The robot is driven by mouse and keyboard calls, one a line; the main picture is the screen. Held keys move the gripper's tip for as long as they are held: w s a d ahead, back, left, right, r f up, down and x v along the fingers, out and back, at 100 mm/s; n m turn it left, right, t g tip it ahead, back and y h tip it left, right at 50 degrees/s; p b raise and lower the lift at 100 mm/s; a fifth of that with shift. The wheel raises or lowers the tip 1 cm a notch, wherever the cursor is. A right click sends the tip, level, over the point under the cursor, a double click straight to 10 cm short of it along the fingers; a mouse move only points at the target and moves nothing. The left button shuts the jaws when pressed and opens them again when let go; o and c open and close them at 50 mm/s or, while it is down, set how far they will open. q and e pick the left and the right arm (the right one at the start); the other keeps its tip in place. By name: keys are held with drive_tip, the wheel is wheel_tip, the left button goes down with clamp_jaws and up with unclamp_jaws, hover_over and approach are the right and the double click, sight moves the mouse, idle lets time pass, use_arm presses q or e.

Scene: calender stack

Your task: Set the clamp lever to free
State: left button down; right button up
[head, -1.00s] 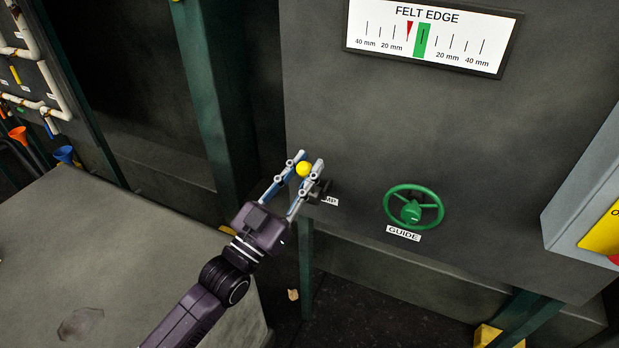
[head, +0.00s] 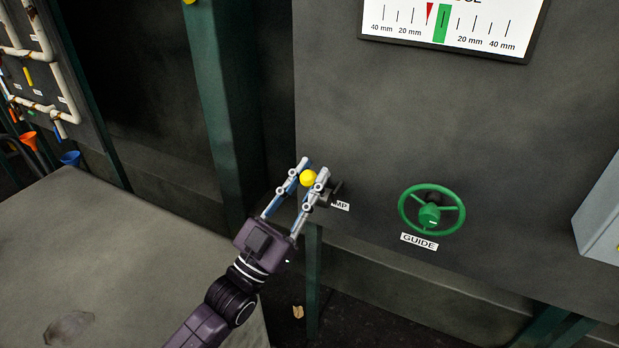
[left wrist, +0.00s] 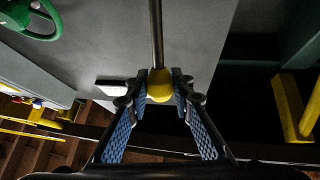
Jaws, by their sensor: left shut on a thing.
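The clamp lever's yellow knob (head: 308,178) sits between the fingertips of my left gripper (head: 307,177), at the left edge of the grey panel. In the left wrist view the knob (left wrist: 159,86) is at the end of a thin metal rod (left wrist: 156,35), and the left gripper's fingertips (left wrist: 159,90) are on either side of it. The left gripper is shut on the knob. The lever's label is partly hidden behind the finger; only "MP" shows. My right gripper is in neither view.
A green handwheel (head: 431,210) labelled GUIDE is right of the lever. A gauge (head: 450,25) with a red pointer and green band is above. A grey bench top (head: 110,270) lies at lower left. A green post (head: 222,90) stands left of the panel.

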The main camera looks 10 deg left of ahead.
use_arm(q)
drive_tip(key=c, duration=1.7)
unclamp_jaws()
drive_tip(key=shift+o, duration=0.2)
drive_tip(key=shift+f, duration=0.1)
drive_tip(key=v, duration=1.2)
